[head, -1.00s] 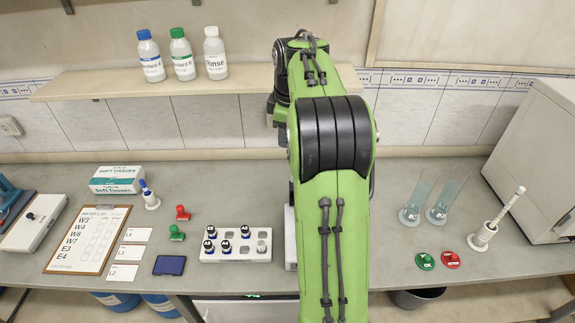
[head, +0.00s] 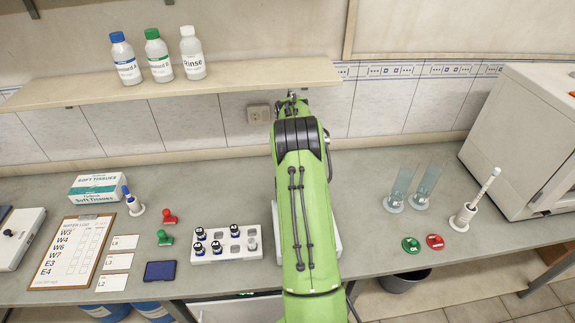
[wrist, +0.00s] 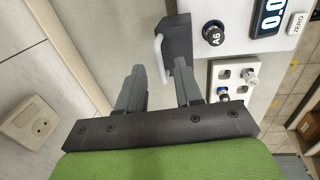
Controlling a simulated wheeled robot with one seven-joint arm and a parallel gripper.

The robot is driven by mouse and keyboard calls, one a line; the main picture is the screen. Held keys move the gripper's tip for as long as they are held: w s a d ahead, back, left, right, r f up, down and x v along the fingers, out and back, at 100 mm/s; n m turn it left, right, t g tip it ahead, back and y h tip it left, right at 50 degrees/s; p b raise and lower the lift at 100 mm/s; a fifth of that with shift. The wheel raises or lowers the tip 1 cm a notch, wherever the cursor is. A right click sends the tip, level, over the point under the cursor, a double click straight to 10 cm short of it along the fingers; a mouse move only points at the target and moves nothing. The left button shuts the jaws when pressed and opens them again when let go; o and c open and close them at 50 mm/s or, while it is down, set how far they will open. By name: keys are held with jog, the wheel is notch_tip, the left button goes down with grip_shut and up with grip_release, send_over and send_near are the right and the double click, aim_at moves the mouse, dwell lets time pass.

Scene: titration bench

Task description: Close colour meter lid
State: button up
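In the wrist view the colour meter (wrist: 233,14) is a white body with a lit display and a ZERO button. A black-capped vial marked A6 (wrist: 213,33) stands in its top. The dark grey lid (wrist: 181,35) appears raised beside the vial, with a pale curved handle (wrist: 159,58). My gripper (wrist: 160,66) is open, its two grey fingertips apart and close to the lid; the handle shows between them. I cannot tell whether either finger touches. In the head view my arm hides most of the meter; only a white edge (head: 336,243) shows.
A white vial rack (head: 224,246) stands left of my arm. A shelf (head: 180,84) with bottles runs above. A wall socket (wrist: 30,122) is near my gripper.

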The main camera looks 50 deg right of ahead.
jog(key=shift+w+f, duration=0.15)
jog(key=shift+f, duration=0.6)
jog(key=shift+c, duration=0.5)
grip_shut()
dwell(0.4)
